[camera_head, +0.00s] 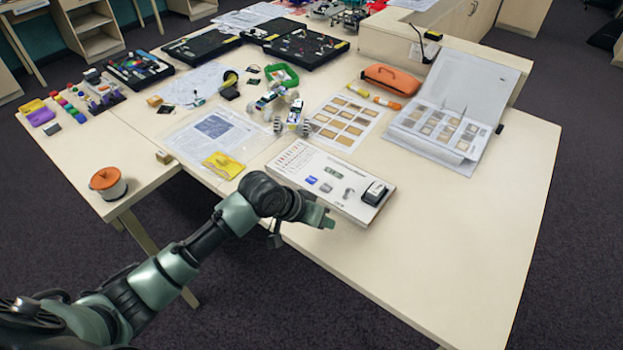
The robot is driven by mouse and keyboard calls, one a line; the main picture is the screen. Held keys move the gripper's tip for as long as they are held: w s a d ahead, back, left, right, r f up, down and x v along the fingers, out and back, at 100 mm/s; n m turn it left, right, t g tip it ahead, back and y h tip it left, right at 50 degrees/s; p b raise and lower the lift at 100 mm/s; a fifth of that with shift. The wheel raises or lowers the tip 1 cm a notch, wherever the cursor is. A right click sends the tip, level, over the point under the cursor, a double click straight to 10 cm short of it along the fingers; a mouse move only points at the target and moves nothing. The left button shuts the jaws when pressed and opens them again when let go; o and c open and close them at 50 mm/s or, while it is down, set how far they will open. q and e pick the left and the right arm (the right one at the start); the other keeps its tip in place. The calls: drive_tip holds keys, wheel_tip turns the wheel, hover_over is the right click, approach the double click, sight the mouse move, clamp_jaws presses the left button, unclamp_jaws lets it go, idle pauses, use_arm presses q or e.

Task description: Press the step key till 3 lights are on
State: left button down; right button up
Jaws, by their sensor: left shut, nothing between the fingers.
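A white panel box (300,167) lies on the table near its front edge. A large black key with a pale top (375,192) sits at its right end. Smaller parts, including a blue one (311,180) and a grey one (349,194), sit along its face. Small marks fill its left end. Which part is the step key, and whether any light is on, is too small to tell. My left gripper (326,219) is shut and empty, at the panel's front edge, left of the black key. My arm hides part of that edge. My right gripper is not in view.
An open binder (480,95) and an orange case (385,77) lie behind the panel. A small wheeled robot (293,117) and a card sheet (343,122) stand close behind. An orange-lidded pot (108,182) is at left. The table right of the panel is clear.

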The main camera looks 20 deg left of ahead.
use_arm(q)
drive_tip(key=w+a+r+n+t, duration=0.1)
drive_tip(key=w+a+r+n, duration=0.1)
drive_tip(key=w+a+r, duration=0.2)
drive_tip(key=w+a+r+n+t, duration=0.1)
drive_tip(key=w+a+r, duration=0.4)
drive_tip(key=w, duration=0.5)
drive_tip(key=shift+w+r+n, duration=0.3)
drive_tip(key=shift+r+n, duration=0.05)
drive_tip(key=shift+n, duration=0.05)
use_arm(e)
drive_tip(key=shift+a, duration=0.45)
use_arm(q)
drive_tip(key=b, duration=0.8)
hover_over(308, 181)
wheel_tip(308, 181, down, 8)
drive_tip(key=shift+r, duration=0.1)
drive_tip(key=shift+f, duration=0.5)
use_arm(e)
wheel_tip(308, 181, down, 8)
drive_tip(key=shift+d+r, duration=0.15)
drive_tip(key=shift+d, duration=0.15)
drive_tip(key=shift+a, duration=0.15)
use_arm(q)
drive_tip(key=shift+f, duration=0.15)
